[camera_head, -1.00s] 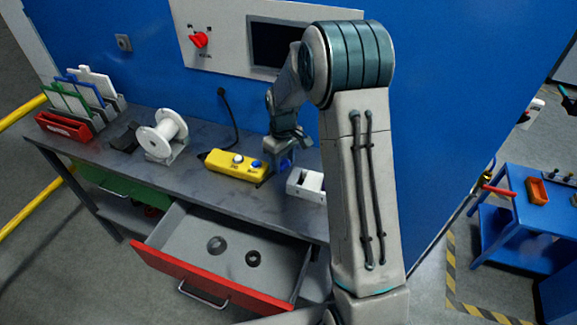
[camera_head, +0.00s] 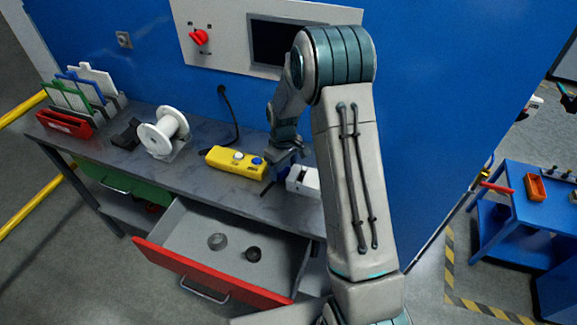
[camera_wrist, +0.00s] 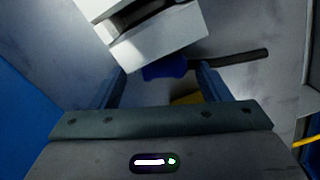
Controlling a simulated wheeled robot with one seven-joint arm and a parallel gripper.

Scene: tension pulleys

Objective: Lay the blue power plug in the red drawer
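The blue power plug (camera_wrist: 165,69) shows in the wrist view between my gripper's two fingers, beside a white block-like holder (camera_wrist: 160,42). A dark cable or rod extends from it to the right. My gripper (camera_wrist: 162,78) is open, with a visible gap between each finger and the plug. In the head view my gripper (camera_head: 281,172) is low over the workbench, beside the white holder (camera_head: 303,182), and mostly hides the plug. The red drawer (camera_head: 208,272) is pulled out below the bench, with a grey round part and a black round part inside.
On the workbench (camera_head: 205,180) are a yellow control box (camera_head: 233,161), a white spool (camera_head: 163,131) and a rack of coloured panels (camera_head: 85,92). A green drawer (camera_head: 115,182) sits left of the red one. Much of the red drawer's floor is free.

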